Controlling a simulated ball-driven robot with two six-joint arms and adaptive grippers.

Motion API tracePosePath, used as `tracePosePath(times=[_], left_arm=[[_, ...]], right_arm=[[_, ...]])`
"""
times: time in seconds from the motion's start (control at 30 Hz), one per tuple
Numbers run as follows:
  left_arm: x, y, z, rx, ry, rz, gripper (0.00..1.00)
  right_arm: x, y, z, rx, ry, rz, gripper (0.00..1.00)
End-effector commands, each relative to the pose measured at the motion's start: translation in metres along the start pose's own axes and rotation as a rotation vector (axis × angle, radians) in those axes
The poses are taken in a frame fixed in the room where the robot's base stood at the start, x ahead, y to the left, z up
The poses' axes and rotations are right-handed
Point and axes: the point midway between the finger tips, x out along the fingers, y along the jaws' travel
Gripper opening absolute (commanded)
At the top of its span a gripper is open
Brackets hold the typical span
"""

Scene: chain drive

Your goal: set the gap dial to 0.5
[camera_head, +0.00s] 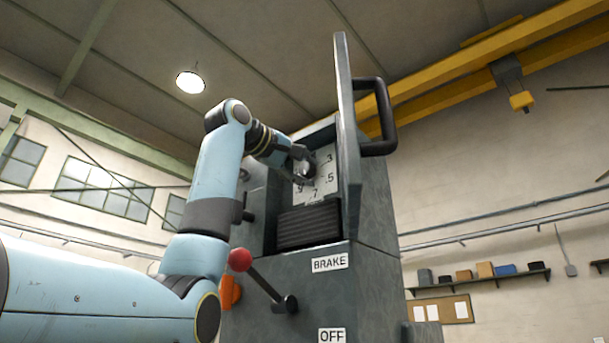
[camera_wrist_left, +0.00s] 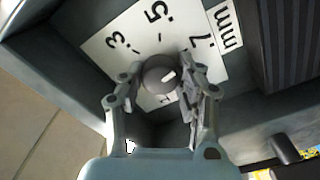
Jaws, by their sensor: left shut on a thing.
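The gap dial is a dark round knob (camera_wrist_left: 158,74) on a white scale plate (camera_wrist_left: 100,48) marked .3, .5, .7 and mm. A short white mark on the knob slants up and right, toward the .7 side in the left wrist view. My left gripper (camera_wrist_left: 163,76) is shut on the knob, one finger on each side. In the head view my left gripper (camera_head: 301,162) reaches into the cabinet recess and covers the knob; the scale plate (camera_head: 325,187) shows beside it. My right gripper is in neither view.
An open grey door (camera_head: 347,120) with a black handle (camera_head: 385,115) stands right of the recess. Black ribbed bellows (camera_head: 308,226) lie below the plate. A red-knobbed lever (camera_head: 240,260) and an orange part (camera_head: 230,291) sit lower, near the BRAKE label (camera_head: 330,262).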

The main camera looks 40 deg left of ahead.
Motion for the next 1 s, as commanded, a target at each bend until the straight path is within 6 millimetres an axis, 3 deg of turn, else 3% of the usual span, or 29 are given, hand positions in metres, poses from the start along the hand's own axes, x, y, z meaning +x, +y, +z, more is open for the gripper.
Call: tracePosePath(times=[0.6, 1.0], left_arm=[[-0.001, -0.004, 0.001, -0.568, 0.002, 0.002, 0.01], [0.000, -0.004, 0.001, -0.793, 0.002, 0.001, 0.01]], right_arm=[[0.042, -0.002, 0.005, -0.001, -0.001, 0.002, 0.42], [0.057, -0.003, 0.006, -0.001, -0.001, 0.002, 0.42]])
